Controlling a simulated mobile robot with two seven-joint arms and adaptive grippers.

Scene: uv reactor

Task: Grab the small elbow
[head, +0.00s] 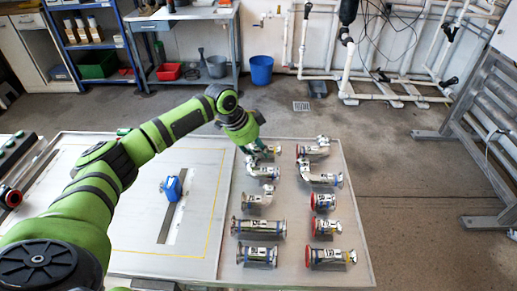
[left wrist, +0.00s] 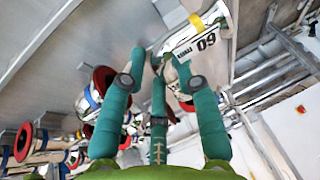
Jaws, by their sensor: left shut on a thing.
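My left gripper (head: 254,147) reaches from the left over the table to the far-left fitting in the rows of pipe parts. My right gripper is not in view.
Another elbow (head: 262,171) stands close in front, and a larger one (head: 314,149) to the right. Several straight pipe pieces, such as a long one (head: 258,228), fill the nearer rows. A blue part (head: 172,188) sits on the table's left half. Open floor lies behind the table.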

